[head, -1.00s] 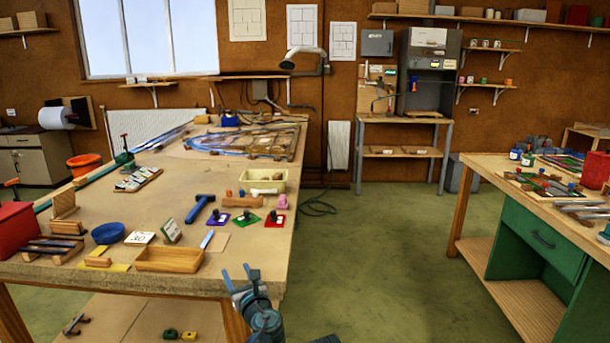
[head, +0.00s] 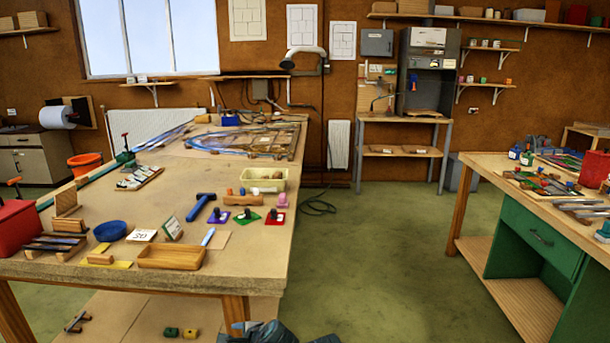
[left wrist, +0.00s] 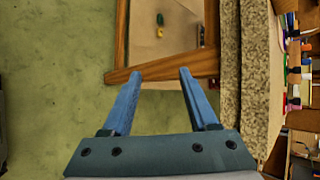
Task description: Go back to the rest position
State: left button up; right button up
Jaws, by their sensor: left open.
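My left gripper (left wrist: 160,74) shows in the left wrist view with its two blue fingers apart and nothing between them. Its tips are by the wooden leg and frame of the workbench, whose speckled edge runs down the right of that view. In the head view my left gripper (head: 242,326) is low at the bottom edge, in front of the workbench (head: 120,275) and below its top. Much of it is cut off by the picture's edge. My right gripper does not show.
A lower shelf carries small blocks. Green floor (head: 390,260) lies clear between this bench and the green-sided bench (head: 525,245).

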pick_arm(q)
jog(key=s+d+f+n+g+h, duration=0.35)
jog(key=s+d+n, duration=0.25)
jog(key=s, duration=0.2)
jog(key=s+d+f+n+g+h, duration=0.25)
jog(key=s+d+n+g, duration=0.2)
jog(key=s, duration=0.35)
notch_tip(320, 180, up, 12)
jog(key=p, duration=1.4)
jog(key=shift+w+d, duration=0.15)
jog(key=shift+d, duration=0.05)
